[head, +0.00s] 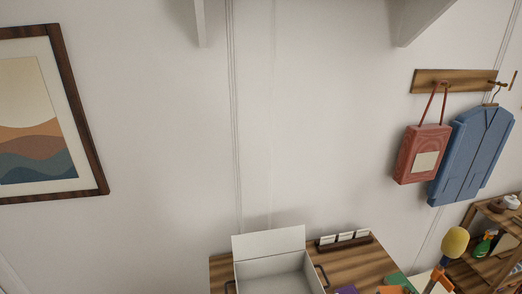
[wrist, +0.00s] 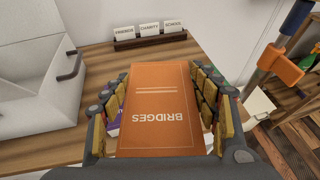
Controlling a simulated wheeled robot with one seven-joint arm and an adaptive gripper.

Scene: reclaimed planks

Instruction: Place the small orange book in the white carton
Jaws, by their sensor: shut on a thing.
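The small orange book (wrist: 158,108), its cover marked "BRIDGES" upside down, stands between the padded fingers of my gripper (wrist: 158,100) in the wrist view. The fingers are shut on its two sides. Whether its lower edge touches anything is hidden. The white carton (wrist: 32,115) is at the left of the wrist view, apart from the book. In the head view the carton (head: 268,243) is at the bottom centre, lid raised at the back and its open inside partly visible. My gripper cannot be made out in the head view.
Dark handles (head: 322,276) flank the carton. A purple item (head: 347,289) and a green item (head: 398,281) lie right of it. Shelves (head: 470,270) stand farther right.

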